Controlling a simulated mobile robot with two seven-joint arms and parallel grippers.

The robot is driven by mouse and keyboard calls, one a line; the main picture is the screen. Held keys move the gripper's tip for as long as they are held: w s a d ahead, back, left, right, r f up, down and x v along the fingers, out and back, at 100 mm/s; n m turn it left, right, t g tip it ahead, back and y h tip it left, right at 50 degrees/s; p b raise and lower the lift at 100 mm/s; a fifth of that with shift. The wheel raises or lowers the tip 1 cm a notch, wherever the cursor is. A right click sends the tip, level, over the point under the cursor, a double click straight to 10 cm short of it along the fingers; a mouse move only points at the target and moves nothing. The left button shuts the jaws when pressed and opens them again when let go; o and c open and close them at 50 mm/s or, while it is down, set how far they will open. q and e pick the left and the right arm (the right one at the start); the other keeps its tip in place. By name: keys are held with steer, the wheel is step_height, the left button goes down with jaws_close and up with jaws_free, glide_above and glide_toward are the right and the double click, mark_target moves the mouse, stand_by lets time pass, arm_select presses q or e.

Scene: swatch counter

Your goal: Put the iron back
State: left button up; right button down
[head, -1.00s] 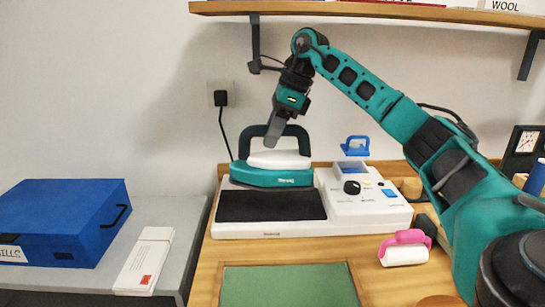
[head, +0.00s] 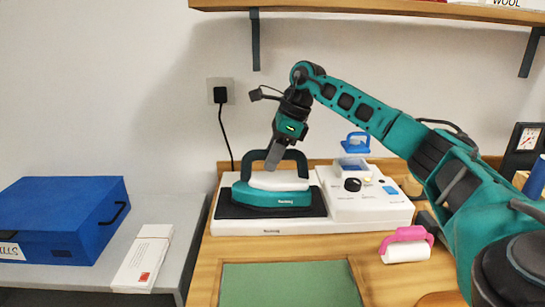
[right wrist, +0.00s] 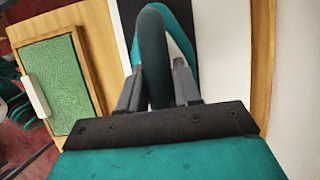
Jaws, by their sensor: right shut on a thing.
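The iron (head: 272,194) is teal and white with a dark arched handle. In the head view it sits upright over the black pad (head: 230,210) of a white iron station (head: 375,212); I cannot tell whether its sole fully touches the pad. My right gripper (head: 274,164) comes down from above and is shut on the iron's handle. The right wrist view shows its two fingers (right wrist: 158,88) on either side of the dark handle (right wrist: 154,50). The iron hides part of the pad. My left gripper is not in view.
A pink-handled roller (head: 406,246) lies right of a green mat (head: 288,284) on the wooden counter. A small blue-handled item (head: 355,144) stands behind the station's knob. A blue box (head: 62,217) and white packet (head: 143,258) are at left. A shelf (head: 370,10) hangs above.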

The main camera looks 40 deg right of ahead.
steer(key=shift+r, duration=0.15)
steer(key=c, duration=1.2)
jaws_free()
steer(key=shift+f, duration=0.2)
steer(key=o, duration=0.4)
steer(key=shift+r, duration=0.15)
steer(key=p+v, duration=0.2)
steer(key=v, duration=1)
steer(key=shift+a+r, duration=0.1)
